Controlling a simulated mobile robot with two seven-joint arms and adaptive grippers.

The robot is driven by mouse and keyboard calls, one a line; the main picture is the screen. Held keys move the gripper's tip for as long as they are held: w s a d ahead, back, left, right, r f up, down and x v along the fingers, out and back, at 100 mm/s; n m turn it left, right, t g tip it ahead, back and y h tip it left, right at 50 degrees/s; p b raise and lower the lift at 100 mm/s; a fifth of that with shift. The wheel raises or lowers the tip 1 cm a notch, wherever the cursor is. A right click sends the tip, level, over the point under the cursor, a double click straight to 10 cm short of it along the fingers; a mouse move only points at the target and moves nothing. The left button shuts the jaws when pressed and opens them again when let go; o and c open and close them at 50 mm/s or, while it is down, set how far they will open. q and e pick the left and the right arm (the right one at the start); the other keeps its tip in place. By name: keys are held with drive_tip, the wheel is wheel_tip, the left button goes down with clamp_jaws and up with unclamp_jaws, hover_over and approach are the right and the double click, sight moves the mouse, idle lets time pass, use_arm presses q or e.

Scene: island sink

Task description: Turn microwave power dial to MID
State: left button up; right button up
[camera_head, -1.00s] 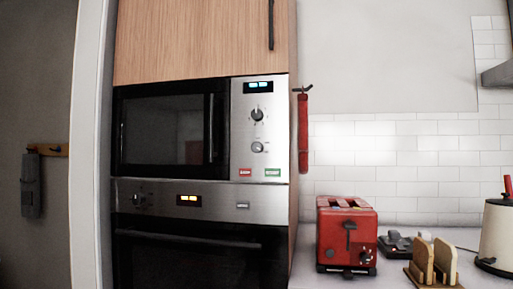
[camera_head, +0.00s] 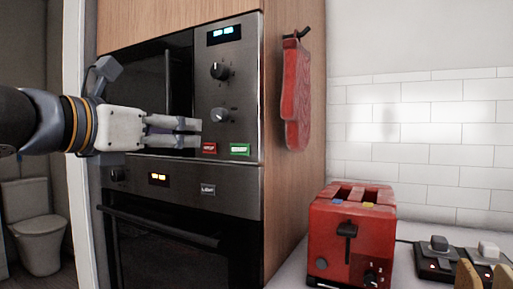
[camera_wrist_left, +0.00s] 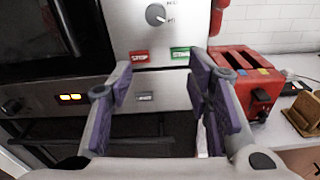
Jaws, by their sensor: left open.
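The microwave (camera_head: 150,95) is built into a wooden cabinet, with a steel control panel at its right side. An upper black dial (camera_head: 220,71) sits below a lit display. A lower silver dial (camera_head: 220,115) sits above a red STOP button (camera_head: 209,148) and a green button (camera_head: 240,149). The lower dial also shows in the left wrist view (camera_wrist_left: 156,14), with small marks around it; I cannot read its setting. My left gripper (camera_head: 199,132) is open and empty, just left of and slightly below the lower dial in the head view, apparently not touching it.
The oven (camera_head: 170,235) is below the microwave. A red toaster (camera_head: 350,232) stands on the counter at the right. A red mitt (camera_head: 296,95) hangs on the cabinet's side. The wall (camera_head: 420,40) at the right is clear.

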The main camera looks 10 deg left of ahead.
sight(216, 115)
use_arm(q)
drive_tip(key=shift+n+t, duration=0.4)
drive_tip(key=shift+n, duration=0.1)
drive_tip(key=w+d+r, duration=0.1)
drive_tip(key=w, duration=0.2)
drive_tip(key=w+d+r, duration=0.1)
drive_tip(key=w, duration=0.3)
drive_tip(key=w+d+r+b, duration=0.1)
drive_tip(key=w, duration=0.2)
drive_tip(key=shift+w+d, duration=0.15)
use_arm(e)
drive_tip(key=shift+s+d+f+g, duration=0.2)
drive_tip(key=shift+s+f+g, duration=0.1)
drive_tip(key=shift+s+f, duration=0.35)
use_arm(q)
clamp_jaws()
